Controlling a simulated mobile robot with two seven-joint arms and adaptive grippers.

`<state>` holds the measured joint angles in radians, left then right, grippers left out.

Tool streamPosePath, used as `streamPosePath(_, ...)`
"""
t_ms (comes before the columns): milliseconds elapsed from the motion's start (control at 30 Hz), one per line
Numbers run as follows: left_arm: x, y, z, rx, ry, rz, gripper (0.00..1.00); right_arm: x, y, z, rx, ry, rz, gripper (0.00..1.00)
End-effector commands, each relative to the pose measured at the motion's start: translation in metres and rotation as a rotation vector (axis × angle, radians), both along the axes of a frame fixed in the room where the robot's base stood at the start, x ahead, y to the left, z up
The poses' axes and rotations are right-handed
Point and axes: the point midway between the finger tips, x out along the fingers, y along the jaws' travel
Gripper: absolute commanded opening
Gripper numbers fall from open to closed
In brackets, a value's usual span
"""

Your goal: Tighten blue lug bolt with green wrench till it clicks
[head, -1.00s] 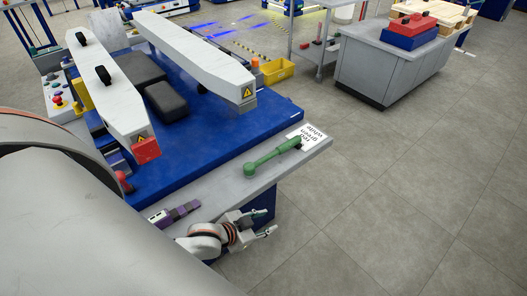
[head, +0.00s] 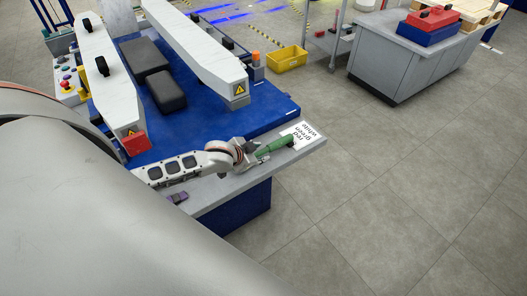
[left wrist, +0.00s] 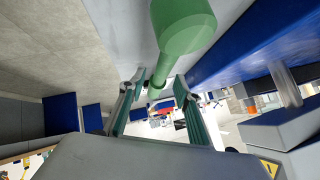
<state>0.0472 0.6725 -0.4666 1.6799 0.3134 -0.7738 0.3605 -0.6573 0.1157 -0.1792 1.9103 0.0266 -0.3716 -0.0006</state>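The green wrench (head: 276,147) lies on the grey ledge at the front of the blue lift cart, beside a printed white card. My left gripper (head: 257,157) is at its near end and partly hides it. In the left wrist view, the wrench's thick green part (left wrist: 184,28) is close overhead, and its thinner shaft (left wrist: 158,78) runs between the two fingers. The left gripper (left wrist: 159,82) is open, with a finger on each side of the shaft and small gaps showing. I cannot make out a blue lug bolt. My right gripper is in neither view.
The white card (head: 301,134) lists red, green and white. White beams (head: 196,47) rise above the blue cart bed (head: 190,125). A grey cabinet (head: 408,63) stands right; the floor between is clear.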

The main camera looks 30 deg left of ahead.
Motion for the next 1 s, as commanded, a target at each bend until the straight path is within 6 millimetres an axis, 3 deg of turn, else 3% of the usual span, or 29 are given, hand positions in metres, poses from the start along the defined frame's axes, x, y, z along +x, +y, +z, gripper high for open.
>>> streamPosePath(133,0.0114,-0.0003,-0.0087,-0.001,-0.001,0.0,0.33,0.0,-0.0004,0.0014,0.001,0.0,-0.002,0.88)
streamPosePath(433,0.0139,-0.0005,-0.0117,0.0,-0.001,0.0,0.33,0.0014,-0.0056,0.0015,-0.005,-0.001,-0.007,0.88)
streamPosePath(567,0.0138,-0.0004,-0.0117,0.0,-0.001,0.0,0.02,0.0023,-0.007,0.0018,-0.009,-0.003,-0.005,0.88)
streamPosePath(1000,0.015,-0.0003,-0.0078,-0.001,-0.004,-0.001,0.0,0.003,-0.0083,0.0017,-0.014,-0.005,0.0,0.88)
